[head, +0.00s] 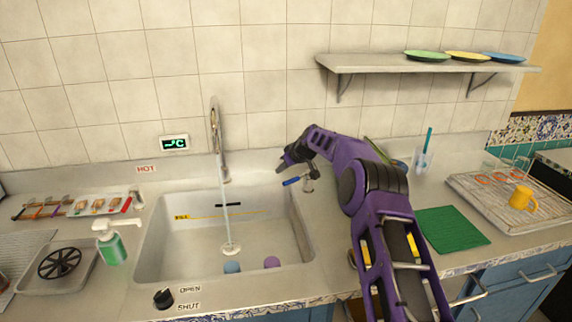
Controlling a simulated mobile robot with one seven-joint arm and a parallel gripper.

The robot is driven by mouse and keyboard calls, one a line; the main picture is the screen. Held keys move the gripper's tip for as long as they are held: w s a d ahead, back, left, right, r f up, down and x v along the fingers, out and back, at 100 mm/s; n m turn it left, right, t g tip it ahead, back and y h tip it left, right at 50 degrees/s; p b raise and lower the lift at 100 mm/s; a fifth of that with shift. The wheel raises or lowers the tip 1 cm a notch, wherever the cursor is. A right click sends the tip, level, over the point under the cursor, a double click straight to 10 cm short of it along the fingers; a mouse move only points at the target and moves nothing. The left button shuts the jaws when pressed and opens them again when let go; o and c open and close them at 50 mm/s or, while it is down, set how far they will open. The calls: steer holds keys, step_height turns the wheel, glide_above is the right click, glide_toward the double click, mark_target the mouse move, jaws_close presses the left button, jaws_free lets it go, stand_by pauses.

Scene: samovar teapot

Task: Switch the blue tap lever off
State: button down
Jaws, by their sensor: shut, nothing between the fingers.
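The blue tap lever (291,181) sticks out to the left from a small metal valve (309,182) at the right rim of the sink. My gripper (281,168) is shut and empty, just above and slightly left of the lever, its tips pointing left and down. I cannot tell whether it touches the lever. The chrome faucet (216,135) rises behind the sink (180,235). A thin stream of water (226,210) runs from it into the basin. My purple arm hides part of the counter behind the valve.
A blue cup (232,267) and a purple cup (272,262) are in the basin. A soap bottle (110,244) and a black knob (163,298) are by the sink. A green mat (452,230) lies right of my arm. A shelf (390,63) with plates hangs above.

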mark_target(298, 178)
steer(key=shift+s+d+f, duration=0.25)
steer(key=shift+s+d, duration=0.35)
steer(key=shift+s, duration=0.15)
steer(key=shift+s+d+f, duration=0.2)
steer(key=shift+s+d, duration=0.4)
steer(key=shift+s, duration=0.15)
steer(key=shift+s+d+n+b, duration=0.2)
steer(key=shift+n+b, duration=0.1)
steer(key=shift+b, duration=0.15)
